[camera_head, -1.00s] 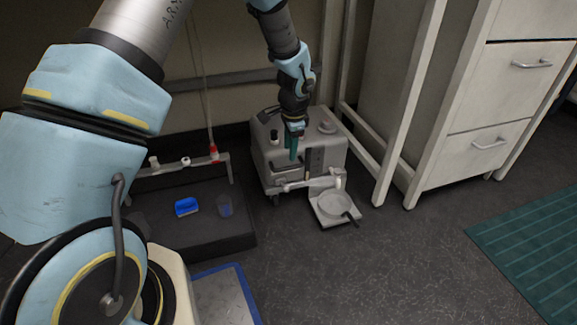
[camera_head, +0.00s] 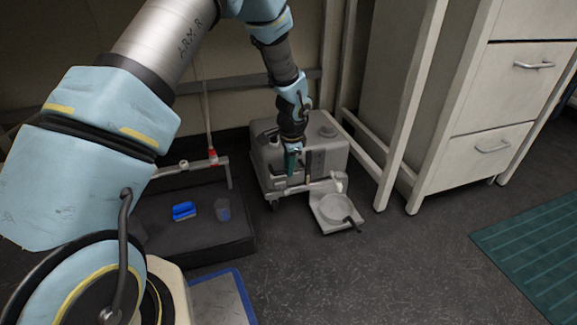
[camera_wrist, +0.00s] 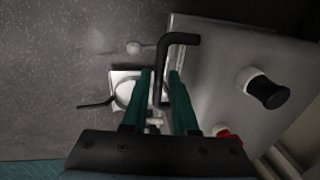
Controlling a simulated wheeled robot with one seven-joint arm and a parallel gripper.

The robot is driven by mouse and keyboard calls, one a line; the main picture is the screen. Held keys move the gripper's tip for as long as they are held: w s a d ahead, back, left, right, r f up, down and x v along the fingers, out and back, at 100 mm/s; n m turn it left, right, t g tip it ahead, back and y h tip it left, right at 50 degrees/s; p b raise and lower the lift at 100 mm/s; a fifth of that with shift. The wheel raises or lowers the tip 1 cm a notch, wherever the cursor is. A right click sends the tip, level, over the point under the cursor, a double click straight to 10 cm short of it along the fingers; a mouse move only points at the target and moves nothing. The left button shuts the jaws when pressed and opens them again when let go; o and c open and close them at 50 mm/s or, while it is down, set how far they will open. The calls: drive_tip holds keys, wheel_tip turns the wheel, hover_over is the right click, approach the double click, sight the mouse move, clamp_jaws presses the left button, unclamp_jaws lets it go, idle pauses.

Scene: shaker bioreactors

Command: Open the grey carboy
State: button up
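The grey carboy (camera_head: 328,147) is a boxy grey container on the floor against the back wall. Its side fills the right of the wrist view (camera_wrist: 225,65), with a black cap on a white neck (camera_wrist: 262,88) and a black bent handle (camera_wrist: 180,39). My gripper (camera_head: 291,163), with teal fingers, is at the carboy's front left side, pointing down. In the wrist view the two fingers (camera_wrist: 160,75) are apart, and the black handle's long part lies between them in the picture. Whether they touch it I cannot tell.
A white tray with a round dish (camera_head: 337,209) and black handle sits before the carboy. A dark tray (camera_head: 190,245) at left holds a blue brush (camera_head: 184,211) and a clear cup (camera_head: 222,209). White drawers (camera_head: 490,100) and frame legs stand right.

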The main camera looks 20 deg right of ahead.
clamp_jaws()
idle(1.0)
